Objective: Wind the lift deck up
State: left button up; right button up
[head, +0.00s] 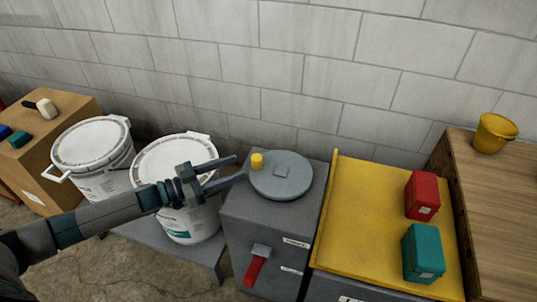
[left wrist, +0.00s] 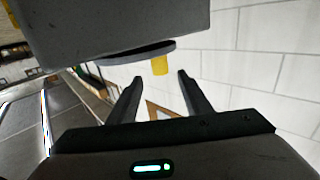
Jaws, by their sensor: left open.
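The yellow lift deck (head: 370,190) lies right of a grey housing (head: 240,215). On the housing is a round grey wheel (head: 290,188) with a yellow knob (head: 257,161) at its left edge. My left gripper (head: 241,167) is open and empty, its fingertips just left of the knob. In the left wrist view the knob (left wrist: 160,66) shows ahead of the gap between the fingertips (left wrist: 160,76), apart from them. The wheel (left wrist: 140,54) shows edge-on there. A red lever (head: 254,271) hangs on the housing's front. My right gripper is not in view.
A red box (head: 422,195) and a teal box (head: 423,252) sit on the deck. A wooden bench (head: 505,200) with a yellow bucket (head: 494,133) stands right. Two white buckets (head: 92,147) (head: 172,160) stand left, the nearer one behind my left arm. A block wall closes the back.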

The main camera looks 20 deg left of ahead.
aim_at(268, 162)
pick_arm(q)
jog(key=x, duration=1.2)
jog(key=shift+w, duration=0.15)
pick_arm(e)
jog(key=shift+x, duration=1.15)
pick_arm(q)
grip_shut()
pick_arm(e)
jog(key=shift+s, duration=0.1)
